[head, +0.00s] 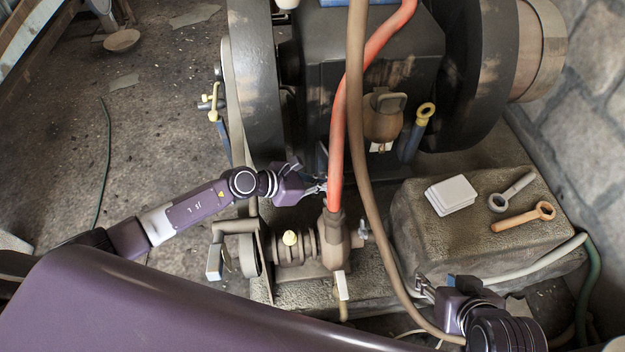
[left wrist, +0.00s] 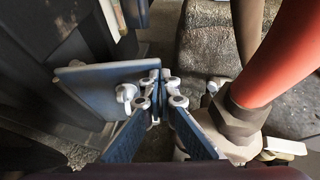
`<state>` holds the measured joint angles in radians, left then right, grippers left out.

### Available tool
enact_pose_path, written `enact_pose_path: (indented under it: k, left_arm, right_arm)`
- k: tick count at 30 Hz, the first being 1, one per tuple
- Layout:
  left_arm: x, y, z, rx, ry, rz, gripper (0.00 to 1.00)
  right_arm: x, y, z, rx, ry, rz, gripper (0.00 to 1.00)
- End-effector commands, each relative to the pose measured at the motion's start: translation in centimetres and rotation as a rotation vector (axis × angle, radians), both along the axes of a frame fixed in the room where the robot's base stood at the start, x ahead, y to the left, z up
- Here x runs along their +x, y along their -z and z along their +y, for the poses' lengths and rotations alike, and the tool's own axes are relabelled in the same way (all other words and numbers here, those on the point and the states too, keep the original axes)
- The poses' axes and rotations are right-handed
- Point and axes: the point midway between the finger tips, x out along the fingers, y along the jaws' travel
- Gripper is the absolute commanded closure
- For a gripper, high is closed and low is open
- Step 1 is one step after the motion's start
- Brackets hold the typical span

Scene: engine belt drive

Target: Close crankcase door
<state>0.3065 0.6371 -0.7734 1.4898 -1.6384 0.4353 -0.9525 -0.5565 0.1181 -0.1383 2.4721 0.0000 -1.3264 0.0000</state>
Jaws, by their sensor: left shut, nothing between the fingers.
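The crankcase door appears to be the blue plate (left wrist: 92,84) with a pale knob in the left wrist view. It stands out at an angle from the dark engine housing, so it looks open. In the head view it is mostly hidden behind my left gripper (head: 318,187). My left gripper is shut and empty, its fingertips (left wrist: 162,90) close beside the plate's free edge. I cannot tell whether they touch it. My right gripper (head: 424,289) is low at the right, apart from the engine, and its finger opening is unclear.
A red hose (head: 338,120) runs down to a fitting (left wrist: 235,118) just right of my left gripper. A brown hose (head: 356,150) hangs beside it. A stone block (head: 420,232) holds a pale box (head: 451,195) and two wrenches (head: 523,217). A large flywheel (head: 255,85) stands at the left.

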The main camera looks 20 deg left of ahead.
Motion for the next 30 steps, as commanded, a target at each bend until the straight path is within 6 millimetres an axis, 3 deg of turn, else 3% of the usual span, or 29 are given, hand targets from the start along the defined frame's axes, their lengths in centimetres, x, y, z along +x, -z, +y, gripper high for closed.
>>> enact_pose_path:
  k: [6,11,30]
  left_arm:
    - [0.6,-0.2,-0.8,-0.001,0.000,-0.001,1.00]
    - [1.0,-0.2,-1.6,0.000,0.001,0.000,1.00]
    - [5.9,-0.2,-6.0,-0.001,-0.001,0.000,1.00]
  right_arm:
    - [-4.4,1.3,-1.3,-0.037,0.015,0.180,0.60]
    - [-6.8,1.7,-2.0,-0.056,0.022,0.273,0.60]
    - [-6.6,0.6,-1.9,-0.054,0.022,0.265,0.60]
